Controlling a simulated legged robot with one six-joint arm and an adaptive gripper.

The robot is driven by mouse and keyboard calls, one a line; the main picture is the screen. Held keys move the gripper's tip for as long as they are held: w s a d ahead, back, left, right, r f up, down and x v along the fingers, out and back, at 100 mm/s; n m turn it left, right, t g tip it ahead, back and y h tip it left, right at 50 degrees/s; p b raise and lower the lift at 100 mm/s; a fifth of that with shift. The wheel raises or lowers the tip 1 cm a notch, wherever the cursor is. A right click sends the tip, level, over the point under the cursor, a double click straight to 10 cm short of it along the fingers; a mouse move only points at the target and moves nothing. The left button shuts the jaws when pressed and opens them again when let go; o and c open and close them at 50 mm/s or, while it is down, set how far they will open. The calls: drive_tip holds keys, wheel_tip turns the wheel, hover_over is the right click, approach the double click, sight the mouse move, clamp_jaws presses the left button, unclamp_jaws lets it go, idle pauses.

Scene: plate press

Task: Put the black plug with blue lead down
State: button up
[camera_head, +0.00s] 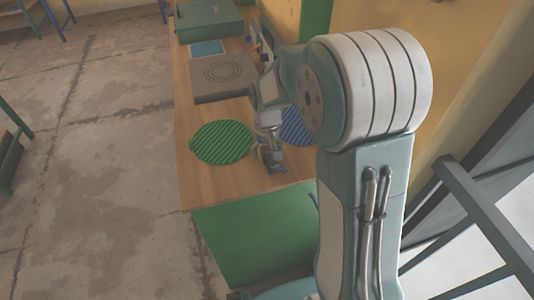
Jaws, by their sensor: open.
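My gripper (273,162) points down over the near end of the wooden worktop (195,185), between a green striped round mat and a blue striped one. It is small in the picture, and its jaws are open. A small dark object (279,169) shows right at the fingertips, low over or on the worktop. It may be the black plug, but I cannot tell it apart from the fingers for sure. A thin blue piece (314,201) shows beside my arm at the worktop's front edge; it may be part of the lead. My arm hides the rest.
The green striped round mat (221,142) lies left of my gripper, the blue striped one (298,128) right and partly hidden. Behind are a grey plate with rings (224,77), a blue square (207,48) and a green box (209,20). Bare wood lies at the front left.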

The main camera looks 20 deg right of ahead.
clamp_jaws()
drive_tip(key=shift+r, duration=0.1)
idle(0.3)
